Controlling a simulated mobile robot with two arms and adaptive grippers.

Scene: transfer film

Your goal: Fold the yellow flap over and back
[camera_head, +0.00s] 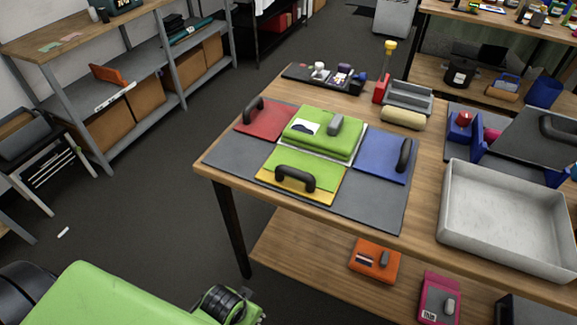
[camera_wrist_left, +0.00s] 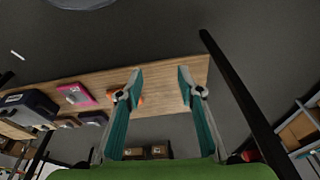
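The yellow flap (camera_head: 322,198) lies flat at the front of the dark grey mat (camera_head: 375,208) on the wooden table in the head view. A green panel covers much of its upper face, and a dark arched handle (camera_head: 296,178) stands near its front edge. A thick green pad (camera_head: 322,130) with a grey knob sits just behind it. A red flap (camera_head: 262,122) lies to the left and a blue flap (camera_head: 380,155) to the right, each with a dark handle. My left gripper (camera_wrist_left: 158,85) is open and empty in the left wrist view, apart from the flap. My right gripper is not in view.
A pale grey tray (camera_head: 505,262) stands on the right of the table. A tan roll (camera_head: 402,118) and small items lie at the back. Orange (camera_head: 374,260) and pink (camera_head: 439,300) cases rest on the lower shelf. Shelving stands at the left; grey floor lies between.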

